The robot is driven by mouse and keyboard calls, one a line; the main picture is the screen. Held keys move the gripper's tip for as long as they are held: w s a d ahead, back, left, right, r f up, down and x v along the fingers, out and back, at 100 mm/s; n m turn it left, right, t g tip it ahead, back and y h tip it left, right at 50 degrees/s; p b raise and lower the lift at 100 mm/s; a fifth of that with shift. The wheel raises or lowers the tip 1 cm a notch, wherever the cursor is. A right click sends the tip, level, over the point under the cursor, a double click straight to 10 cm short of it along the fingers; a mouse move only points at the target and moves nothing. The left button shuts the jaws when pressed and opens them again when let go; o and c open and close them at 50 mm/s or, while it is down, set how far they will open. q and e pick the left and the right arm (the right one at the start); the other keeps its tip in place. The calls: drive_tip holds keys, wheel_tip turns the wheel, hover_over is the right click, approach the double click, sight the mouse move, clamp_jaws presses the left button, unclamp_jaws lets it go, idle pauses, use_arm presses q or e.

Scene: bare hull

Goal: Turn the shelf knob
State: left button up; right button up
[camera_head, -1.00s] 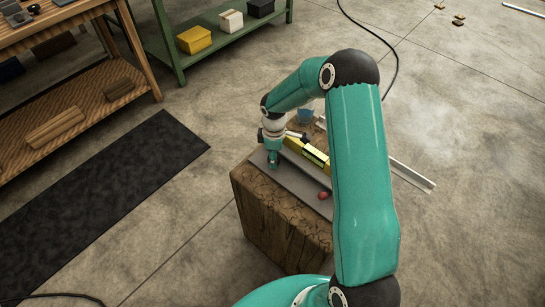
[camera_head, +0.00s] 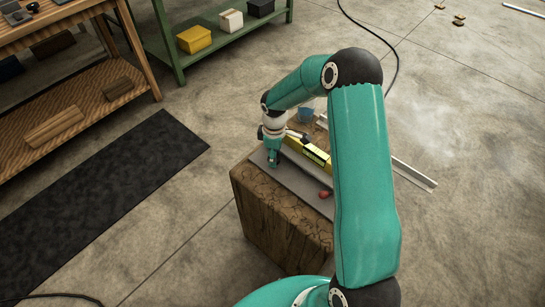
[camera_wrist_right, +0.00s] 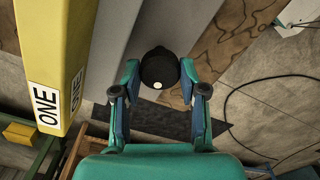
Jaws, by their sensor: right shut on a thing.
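The knob (camera_wrist_right: 159,66) is round and black with a small white dot near its edge. It shows in the right wrist view between the two fingers of my right gripper (camera_wrist_right: 159,78), which is shut on it. In the head view my right gripper (camera_head: 273,158) points down at the grey shelf board (camera_head: 300,183) on top of a wooden block; the knob is hidden there by the gripper. My left gripper is not in view.
A yellow bar (camera_head: 308,152) marked "ONE" stands close beside my gripper; it also shows in the wrist view (camera_wrist_right: 52,60).

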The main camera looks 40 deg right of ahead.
drive_tip(key=shift+s+d+f+m+b, duration=0.1)
drive_tip(key=shift+f+m+b, duration=0.05)
drive_tip(key=shift+m+b, duration=0.4)
drive_tip(key=shift+s+f+m+b, duration=0.1)
drive_tip(key=shift+f+m+b, duration=0.05)
drive_tip(key=shift+m+b, duration=0.4)
drive_tip(key=m+b, duration=0.2)
drive_tip(key=m, duration=0.1)
drive_tip(key=shift+m+b, duration=0.3)
drive_tip(key=shift+b, duration=0.05)
drive_tip(key=m+b, duration=0.2)
drive_tip(key=m, duration=0.1)
drive_tip(key=shift+r+m+b, duration=0.15)
drive_tip(key=shift+m+b, duration=0.55)
drive_tip(key=shift+m, duration=0.9)
drive_tip(key=o, duration=1.1)
drive_tip(key=shift+w+r, duration=0.1)
drive_tip(key=shift+o, duration=0.2)
drive_tip(key=shift+r, duration=0.1)
